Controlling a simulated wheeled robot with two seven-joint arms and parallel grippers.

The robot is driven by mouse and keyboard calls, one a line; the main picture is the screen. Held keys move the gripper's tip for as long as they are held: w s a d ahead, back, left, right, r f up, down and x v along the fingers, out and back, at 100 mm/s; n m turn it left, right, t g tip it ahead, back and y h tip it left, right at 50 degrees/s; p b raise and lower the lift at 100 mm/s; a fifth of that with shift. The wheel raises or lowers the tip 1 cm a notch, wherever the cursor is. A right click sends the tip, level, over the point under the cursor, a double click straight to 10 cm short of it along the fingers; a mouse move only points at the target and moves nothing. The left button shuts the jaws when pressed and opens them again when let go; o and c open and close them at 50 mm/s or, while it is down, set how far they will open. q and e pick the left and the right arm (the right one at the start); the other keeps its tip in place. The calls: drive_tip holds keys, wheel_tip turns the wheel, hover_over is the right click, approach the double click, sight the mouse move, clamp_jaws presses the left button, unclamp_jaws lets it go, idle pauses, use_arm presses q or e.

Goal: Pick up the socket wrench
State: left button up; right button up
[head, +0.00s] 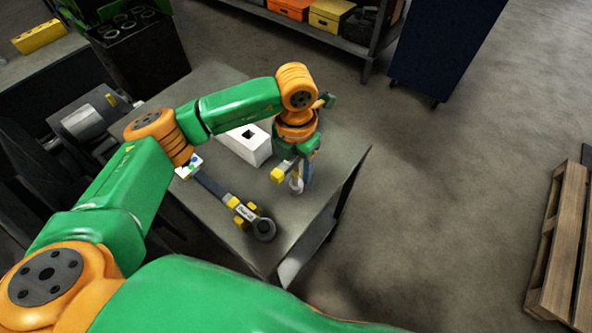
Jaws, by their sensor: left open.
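A long tool that looks like the socket wrench (212,186) lies on the grey table (335,150). It has a dark bar, yellow parts and a label near its front end, and a dark round head (264,229). My left gripper (290,178) is open and points down over the table, to the right of the tool and apart from it. A small pale cylindrical piece (297,187) shows at its fingers; I cannot tell whether it stands between them or behind them. My right gripper is not in view.
A white box (245,144) with a dark square opening stands behind the tool, close to my left arm. A metal cylinder assembly (90,118) is at the left. A shelf with orange (289,8) and yellow boxes (331,14) is at the back.

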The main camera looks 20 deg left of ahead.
use_arm(q)
clamp_jaws()
idle(1.3)
